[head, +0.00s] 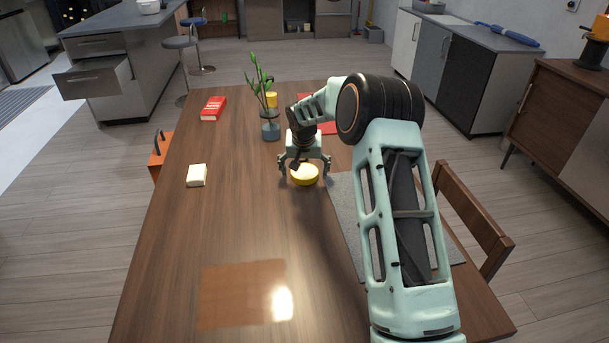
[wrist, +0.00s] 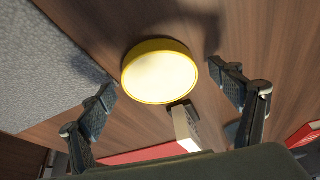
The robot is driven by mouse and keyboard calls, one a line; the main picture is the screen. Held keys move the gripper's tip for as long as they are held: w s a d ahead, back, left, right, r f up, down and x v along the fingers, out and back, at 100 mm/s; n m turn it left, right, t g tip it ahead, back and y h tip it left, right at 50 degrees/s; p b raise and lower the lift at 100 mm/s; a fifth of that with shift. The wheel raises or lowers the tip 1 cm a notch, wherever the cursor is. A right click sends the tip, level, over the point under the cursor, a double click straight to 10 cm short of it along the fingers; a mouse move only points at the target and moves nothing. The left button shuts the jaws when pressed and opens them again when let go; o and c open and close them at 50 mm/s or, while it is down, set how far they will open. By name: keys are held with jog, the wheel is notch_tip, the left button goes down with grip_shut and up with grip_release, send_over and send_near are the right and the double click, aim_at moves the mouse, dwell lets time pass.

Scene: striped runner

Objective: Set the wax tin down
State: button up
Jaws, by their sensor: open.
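The wax tin, a round yellow tin with a pale top (head: 304,175), is on the wooden table near the left edge of the grey mat. My gripper (head: 305,169) is open over it, one finger on each side. In the wrist view the tin (wrist: 160,74) appears between the spread fingers (wrist: 160,82), with a visible gap to each finger. It looks flat on the wood, though its underside is hidden.
A grey mat (head: 347,205) lies to the right. A cream block (head: 197,175) lies left. The front-left table is mostly clear around a brown mat (head: 240,293).

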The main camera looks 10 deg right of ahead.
jog(key=c, duration=1.2)
jog(key=shift+c, duration=1.3)
jog(key=shift+r, duration=0.15)
